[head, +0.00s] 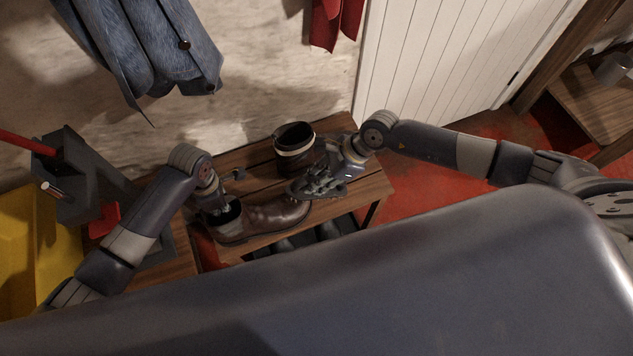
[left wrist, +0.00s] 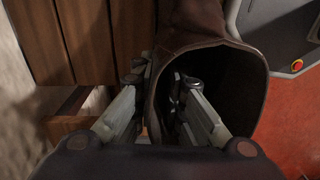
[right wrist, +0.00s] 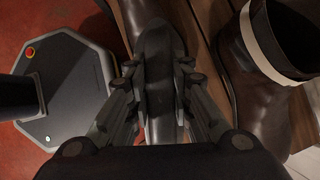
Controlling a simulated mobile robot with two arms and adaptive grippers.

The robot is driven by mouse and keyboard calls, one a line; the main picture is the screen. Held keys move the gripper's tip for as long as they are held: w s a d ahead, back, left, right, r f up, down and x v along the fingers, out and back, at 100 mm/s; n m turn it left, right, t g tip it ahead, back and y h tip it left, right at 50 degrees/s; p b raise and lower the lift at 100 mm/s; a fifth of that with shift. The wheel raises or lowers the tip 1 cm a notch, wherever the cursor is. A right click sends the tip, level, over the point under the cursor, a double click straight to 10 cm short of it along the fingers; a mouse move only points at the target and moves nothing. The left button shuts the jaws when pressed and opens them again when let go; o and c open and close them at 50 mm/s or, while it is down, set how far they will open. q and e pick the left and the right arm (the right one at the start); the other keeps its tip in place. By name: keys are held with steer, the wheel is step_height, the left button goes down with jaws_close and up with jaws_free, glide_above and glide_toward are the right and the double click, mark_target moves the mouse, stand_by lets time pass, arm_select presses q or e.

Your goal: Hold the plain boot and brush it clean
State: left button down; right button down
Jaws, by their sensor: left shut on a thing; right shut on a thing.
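The plain brown boot (head: 269,218) stands on the wooden bench, its toe to the right. My left gripper (head: 226,207) is shut on the boot's shaft wall. In the left wrist view one finger of the left gripper (left wrist: 163,95) is inside the boot's opening (left wrist: 232,75) and the other is outside. My right gripper (head: 322,180) is shut on a dark brush, which shows between its fingers in the right wrist view (right wrist: 158,80). The brush is above and close to the boot's toe end; I cannot tell whether they touch.
A second brown boot with a pale band (head: 294,143) stands upright behind on the bench (head: 375,184), close to my right gripper. A grey holder (head: 72,165) and a yellow object (head: 30,240) are at the left. Clothes hang above.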

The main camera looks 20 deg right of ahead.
stand_by(0.6)
steer(key=shift+x, duration=2.15)
steer(key=shift+f, duration=0.2)
steer(key=shift+f, duration=0.5)
